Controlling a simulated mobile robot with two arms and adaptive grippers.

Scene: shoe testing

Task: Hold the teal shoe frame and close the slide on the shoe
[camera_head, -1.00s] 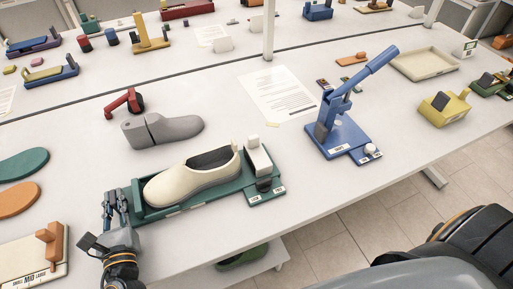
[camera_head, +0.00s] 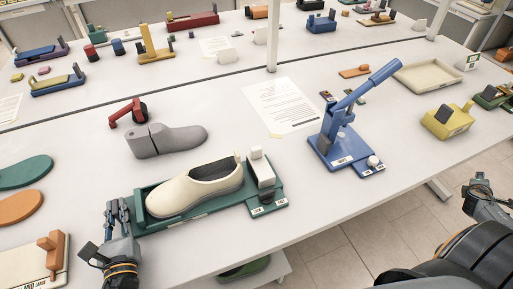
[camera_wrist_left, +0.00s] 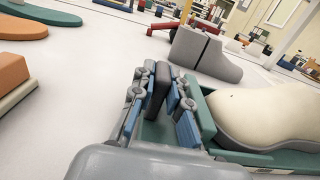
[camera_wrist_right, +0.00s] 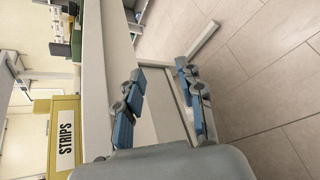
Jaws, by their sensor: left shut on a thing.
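The teal shoe frame (camera_head: 190,222) lies near the front edge of the table, with a cream shoe (camera_head: 190,192) in it. The slide with its pale block (camera_head: 262,172) is at the frame's right end, close to the shoe's heel. My left gripper (camera_head: 118,210) is shut on the frame's left end; in the left wrist view its fingers (camera_wrist_left: 168,92) partly hide that end of the teal frame (camera_wrist_left: 200,115). My right gripper (camera_head: 482,182) is at the far right, beyond the table edge and away from the frame. In the right wrist view its fingers (camera_wrist_right: 160,85) are apart and empty.
A grey shoe last (camera_head: 165,140) lies behind the frame. Orange and teal soles (camera_head: 22,170) lie at left. Open tabletop lies between frame and press.

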